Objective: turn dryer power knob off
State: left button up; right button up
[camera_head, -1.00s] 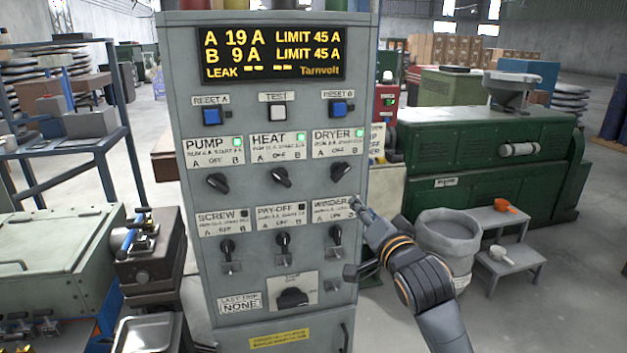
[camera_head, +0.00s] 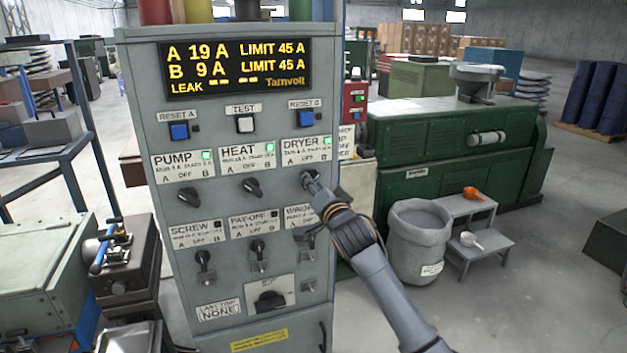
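The grey control cabinet (camera_head: 222,215) stands in the middle with a lit yellow display (camera_head: 236,66). The dryer label panel (camera_head: 306,151) is at the right of the upper knob row, and its green lamp is lit. The black dryer knob (camera_head: 312,176) sits just below it, mostly covered by my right gripper. My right gripper (camera_head: 309,187) reaches in from the lower right, with its fingertips at the knob. I cannot tell whether they touch or grip it, nor which way the knob points. My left gripper is not in view.
The heat knob (camera_head: 252,187) and pump knob (camera_head: 189,197) are to the left, with green lamps lit. The screw switch (camera_head: 204,259) and pay-off switch (camera_head: 258,248) are below. A grey bin (camera_head: 419,240) and step stool (camera_head: 478,242) stand to the right.

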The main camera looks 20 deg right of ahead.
jog(key=shift+w, duration=0.3)
jog(key=shift+c, duration=0.2)
grip_shut()
